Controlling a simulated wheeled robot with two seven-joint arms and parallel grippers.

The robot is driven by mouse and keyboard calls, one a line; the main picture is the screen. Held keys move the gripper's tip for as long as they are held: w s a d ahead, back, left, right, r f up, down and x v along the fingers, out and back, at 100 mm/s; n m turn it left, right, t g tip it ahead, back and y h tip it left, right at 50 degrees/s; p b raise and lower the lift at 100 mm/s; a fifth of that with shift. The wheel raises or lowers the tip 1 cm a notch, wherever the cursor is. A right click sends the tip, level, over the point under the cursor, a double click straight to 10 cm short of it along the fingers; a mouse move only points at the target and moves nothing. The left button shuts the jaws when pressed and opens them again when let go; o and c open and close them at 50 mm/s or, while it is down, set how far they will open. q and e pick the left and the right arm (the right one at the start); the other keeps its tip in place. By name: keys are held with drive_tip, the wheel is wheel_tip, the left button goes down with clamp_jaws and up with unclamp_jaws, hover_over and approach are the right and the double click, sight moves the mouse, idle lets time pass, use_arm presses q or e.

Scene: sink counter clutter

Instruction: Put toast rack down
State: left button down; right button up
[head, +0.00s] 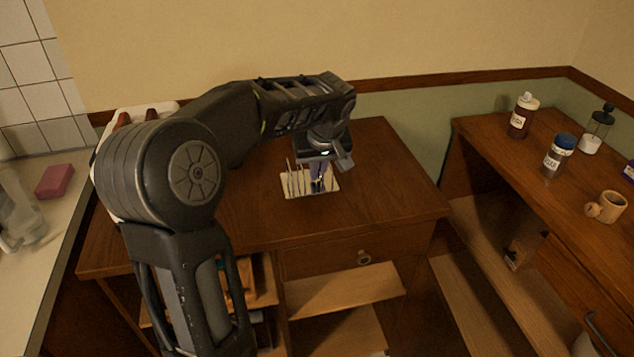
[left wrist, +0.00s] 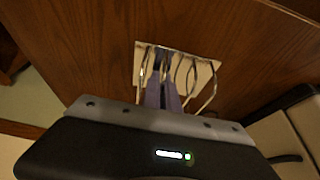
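The toast rack (head: 295,188) has a pale flat base and several thin upright wire loops. It is upright at the brown wooden cabinet top (head: 385,205), and its base looks level with the wood. I cannot tell for sure whether the base touches it. The rack also shows in the left wrist view (left wrist: 206,72). My left gripper (head: 319,184) points down into the rack. Its fingers (left wrist: 165,92) are close together around a middle wire loop, and the fingertips partly hide the wires. My right gripper is in neither view.
Bare wood surrounds the rack. A pink sponge (head: 54,181) lies on the left counter. The wall is close behind.

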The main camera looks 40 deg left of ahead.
sight(318, 183)
use_arm(q)
drive_tip(key=shift+f, duration=1.8)
drive_tip(key=shift+f, duration=0.15)
drive_tip(key=c, duration=1.6)
unclamp_jaws()
drive_tip(key=shift+c, duration=0.2)
drive_tip(key=shift+d+r, duration=0.1)
drive_tip(key=shift+r, duration=0.25)
drive_tip(key=v, duration=1.1)
drive_tip(key=shift+r, duration=0.25)
drive_tip(key=shift+s, duration=0.1)
